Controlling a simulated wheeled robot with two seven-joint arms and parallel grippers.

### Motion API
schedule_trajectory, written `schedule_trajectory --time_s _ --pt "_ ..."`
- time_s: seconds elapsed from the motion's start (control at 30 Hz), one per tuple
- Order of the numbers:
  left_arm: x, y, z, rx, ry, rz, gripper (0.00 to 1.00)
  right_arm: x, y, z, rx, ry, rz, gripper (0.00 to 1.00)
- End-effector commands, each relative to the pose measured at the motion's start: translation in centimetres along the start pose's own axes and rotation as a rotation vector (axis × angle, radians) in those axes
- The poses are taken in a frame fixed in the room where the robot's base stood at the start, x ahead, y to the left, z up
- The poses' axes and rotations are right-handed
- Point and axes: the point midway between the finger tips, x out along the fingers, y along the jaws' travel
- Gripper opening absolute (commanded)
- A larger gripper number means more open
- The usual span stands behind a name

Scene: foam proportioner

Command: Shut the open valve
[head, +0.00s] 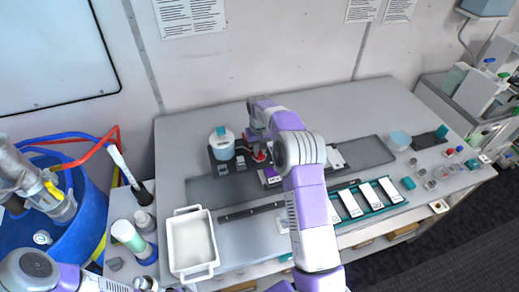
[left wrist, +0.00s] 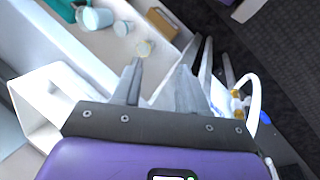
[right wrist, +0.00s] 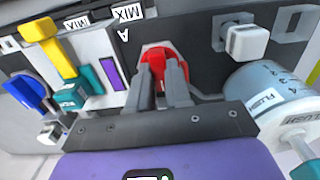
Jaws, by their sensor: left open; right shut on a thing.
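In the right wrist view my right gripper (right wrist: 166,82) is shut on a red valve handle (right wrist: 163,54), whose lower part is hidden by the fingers. Left of it are a yellow handle (right wrist: 48,50) and a blue knob (right wrist: 28,92). I cannot tell from the markings which valve is open. My left gripper (left wrist: 160,85) is open and empty, away from the proportioner.
A white tray (head: 191,243) stands at the table's front left. A blue bin (head: 85,205) with hoses is at far left.

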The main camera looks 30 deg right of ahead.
Motion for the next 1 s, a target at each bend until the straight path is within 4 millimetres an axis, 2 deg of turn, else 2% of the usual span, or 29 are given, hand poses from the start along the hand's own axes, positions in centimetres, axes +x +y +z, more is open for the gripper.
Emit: schedule_trajectory --time_s 0.37,0.4,0.57,0.87,1.0 --pt "0.0 0.0 0.0 0.0 0.0 0.0 0.43 -0.1 0.0 -0.1 -0.008 0.004 0.001 0.0" --pt "0.0 0.0 0.0 0.0 0.0 0.0 0.43 -0.1 0.0 -0.1 -0.008 0.005 0.001 0.2" --pt "0.0 0.0 0.0 0.0 0.0 0.0 0.43 -0.1 0.0 -0.1 -0.007 0.003 0.001 0.44" --pt "0.0 0.0 0.0 0.0 0.0 0.0 0.43 -0.2 0.0 0.0 -0.006 0.002 0.0 0.44" --pt "0.2 -0.1 0.0 0.0 0.0 0.0 0.43 -1.7 0.0 -0.1 -0.006 0.006 0.0 0.44"
